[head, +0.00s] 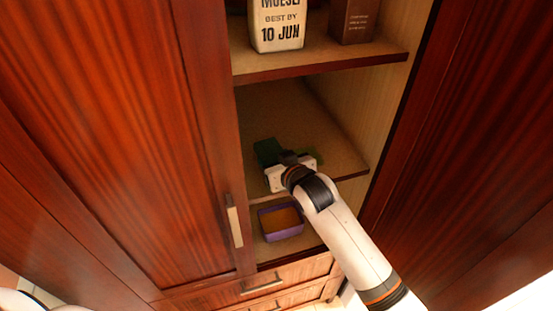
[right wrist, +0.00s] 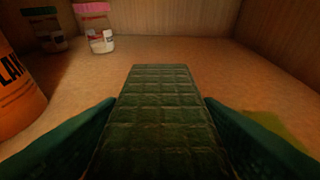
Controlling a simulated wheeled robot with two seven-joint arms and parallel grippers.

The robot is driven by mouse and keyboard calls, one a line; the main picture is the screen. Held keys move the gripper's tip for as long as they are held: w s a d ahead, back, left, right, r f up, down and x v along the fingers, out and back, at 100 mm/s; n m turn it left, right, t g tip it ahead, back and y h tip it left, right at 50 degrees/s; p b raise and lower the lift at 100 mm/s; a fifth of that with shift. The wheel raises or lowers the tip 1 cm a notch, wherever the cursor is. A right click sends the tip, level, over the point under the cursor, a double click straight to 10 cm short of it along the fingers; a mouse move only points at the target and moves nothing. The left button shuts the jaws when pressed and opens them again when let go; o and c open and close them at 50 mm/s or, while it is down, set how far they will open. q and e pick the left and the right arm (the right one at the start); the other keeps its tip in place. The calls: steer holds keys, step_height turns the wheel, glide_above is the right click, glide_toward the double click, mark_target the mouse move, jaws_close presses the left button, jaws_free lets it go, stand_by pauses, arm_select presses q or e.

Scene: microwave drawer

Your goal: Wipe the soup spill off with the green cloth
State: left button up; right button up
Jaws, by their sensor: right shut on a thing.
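My right gripper (head: 286,162) reaches into the middle shelf of the open cupboard and is shut on the green cloth (head: 266,150). In the right wrist view the cloth (right wrist: 160,115) is a dark green quilted pad pointing forward between the fingers, low over the shelf. Whether it touches the shelf I cannot tell. A dull yellow-green patch (right wrist: 280,126), which looks like the soup spill, lies on the shelf to the right of the cloth, partly hidden by the right finger. My left gripper is out of view.
In the right wrist view an orange container (right wrist: 18,95) stands close on the left, and jars (right wrist: 97,28) stand at the back left. The upper shelf (head: 320,64) is above my gripper; a purple box (head: 281,223) sits below. The cupboard doors (head: 110,130) flank the opening.

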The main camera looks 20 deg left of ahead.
steer(key=shift+f+b, duration=0.55)
steer(key=shift+f, duration=0.5)
stand_by(0.4)
